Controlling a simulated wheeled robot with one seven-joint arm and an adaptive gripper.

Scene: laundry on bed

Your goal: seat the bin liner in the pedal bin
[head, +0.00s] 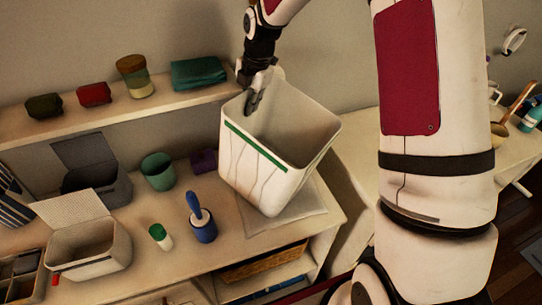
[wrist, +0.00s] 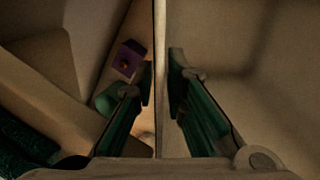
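A white, open-topped, box-shaped thing with a green band and wrinkle lines, which I take for the bin liner (head: 250,163), is in the middle of the head view. My gripper (head: 254,102) is at its back left rim. In the wrist view my fingers (wrist: 161,85) are closed on either side of its thin wall (wrist: 159,135). The liner appears held above the table, its mouth upward. A dark grey box with a raised lid (head: 97,185) and a pale box with a raised perforated lid (head: 92,255) stand at the left. I cannot tell which is the pedal bin.
A pale flat sheet (head: 290,217) lies under the liner. A green cup (head: 158,171), a blue brush holder (head: 203,228), a green-capped bottle (head: 160,236) and a purple box (head: 204,160) stand between liner and boxes. A shelf (head: 120,112) with several items runs behind.

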